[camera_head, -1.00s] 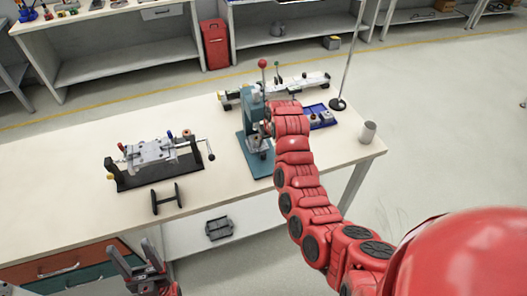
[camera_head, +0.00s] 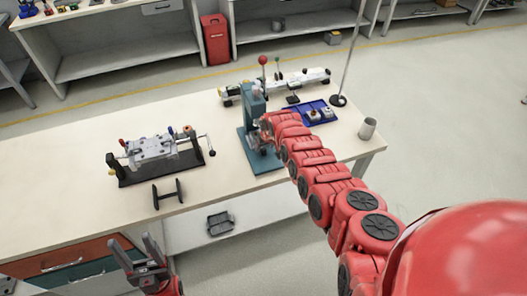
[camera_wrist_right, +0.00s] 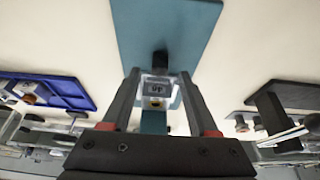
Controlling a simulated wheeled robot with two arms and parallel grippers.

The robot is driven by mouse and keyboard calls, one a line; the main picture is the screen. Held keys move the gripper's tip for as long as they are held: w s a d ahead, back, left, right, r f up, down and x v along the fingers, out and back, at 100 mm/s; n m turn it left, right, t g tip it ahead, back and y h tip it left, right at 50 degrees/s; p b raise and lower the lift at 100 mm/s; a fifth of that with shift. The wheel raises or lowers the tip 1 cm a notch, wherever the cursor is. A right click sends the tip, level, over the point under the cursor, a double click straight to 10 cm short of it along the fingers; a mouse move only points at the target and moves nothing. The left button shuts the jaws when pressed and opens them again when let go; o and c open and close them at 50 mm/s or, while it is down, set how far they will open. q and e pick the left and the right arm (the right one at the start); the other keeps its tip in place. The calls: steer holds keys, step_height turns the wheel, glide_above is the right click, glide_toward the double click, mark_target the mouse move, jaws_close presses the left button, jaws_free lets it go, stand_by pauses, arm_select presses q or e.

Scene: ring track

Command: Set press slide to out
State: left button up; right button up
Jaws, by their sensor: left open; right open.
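The press is a blue-teal upright (camera_head: 252,104) with a red ball lever (camera_head: 262,61) on a teal base plate (camera_head: 262,163). In the right wrist view the base plate (camera_wrist_right: 165,22) is at the top. A small pale block with a dark marking (camera_wrist_right: 157,87), which may be the press slide, lies between the fingers of my right gripper (camera_wrist_right: 160,76). These fingers are apart, one on each side of the block; I cannot tell whether they touch it. In the head view my right arm partly hides the press. My left gripper (camera_head: 133,243) is open and empty before the table's front edge.
A clamp fixture (camera_head: 160,152) and a small black stand (camera_head: 168,194) are left of the press. A blue tray (camera_head: 312,113), a long rail fixture (camera_head: 300,79), a pole base (camera_head: 338,100) and a grey cup (camera_head: 367,128) are behind and right. The table's left part is clear.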

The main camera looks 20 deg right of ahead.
mark_target(264, 149)
steer(key=b+x, duration=0.3)
steer(key=shift+w+f+b, duration=0.1)
steer(key=shift+f+b, duration=0.15)
steer(key=shift+b, duration=0.05)
steer(key=shift+w+f+b, duration=0.15)
steer(key=shift+w+b, duration=0.05)
steer(key=shift+b, duration=0.4)
jaws_close()
stand_by(0.8)
